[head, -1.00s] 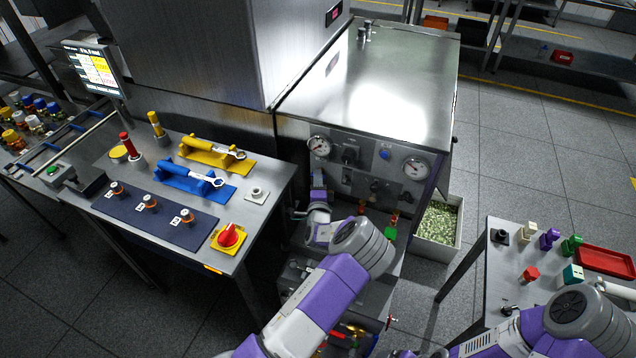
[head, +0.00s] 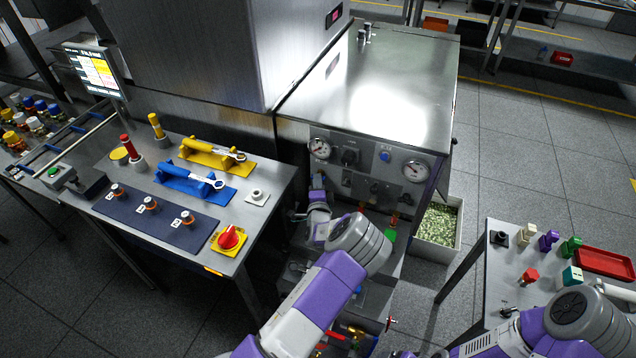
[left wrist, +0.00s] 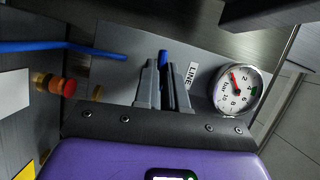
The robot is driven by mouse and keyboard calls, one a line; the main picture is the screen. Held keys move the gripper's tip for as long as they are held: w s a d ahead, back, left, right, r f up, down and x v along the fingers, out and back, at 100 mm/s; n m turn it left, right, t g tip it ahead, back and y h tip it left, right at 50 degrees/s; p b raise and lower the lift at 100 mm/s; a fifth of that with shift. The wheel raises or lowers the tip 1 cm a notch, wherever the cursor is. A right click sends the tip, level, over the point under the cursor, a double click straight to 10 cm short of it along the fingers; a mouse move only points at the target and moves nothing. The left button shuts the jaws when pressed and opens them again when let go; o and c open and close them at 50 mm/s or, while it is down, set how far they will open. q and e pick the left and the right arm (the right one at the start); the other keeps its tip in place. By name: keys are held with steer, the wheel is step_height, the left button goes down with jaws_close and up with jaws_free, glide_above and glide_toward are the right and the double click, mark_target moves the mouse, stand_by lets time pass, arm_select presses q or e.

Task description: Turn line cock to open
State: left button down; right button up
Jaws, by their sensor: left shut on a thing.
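The line cock's blue handle (left wrist: 163,57) shows between the fingertips of my left gripper (left wrist: 160,84) in the left wrist view. The gripper is shut on it. The fingers hide most of the cock, so its exact angle is hard to read. A white LINE label (left wrist: 192,74) is just right of the fingers. In the head view my left gripper (head: 317,181) is at the left part of the machine's front panel (head: 356,183), and the cock is hidden there. My right arm is at the lower right; its gripper is not visible.
A pressure gauge (left wrist: 238,88) is right of the label. In the head view, gauges (head: 319,148) (head: 415,170) sit on the panel. A bench (head: 262,212) with a red knob (head: 229,237) stands left. A table with a red tray (head: 605,262) stands right.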

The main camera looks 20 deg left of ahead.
arm_select(q)
steer(key=n+h+b, duration=0.1)
steer(key=n+h, duration=0.1)
steer(key=n, duration=0.2)
steer(key=n+g+h+b, duration=0.1)
steer(key=n+h, duration=0.1)
steer(key=n, duration=0.2)
steer(key=a+n+g+h+b, duration=0.1)
steer(key=n+h, duration=0.1)
steer(key=n, duration=0.2)
steer(key=shift+r+h, duration=0.4)
steer(key=shift+n, duration=0.3)
stand_by(0.4)
steer(key=c, duration=1.2)
jaws_free()
steer(key=shift+s, duration=0.1)
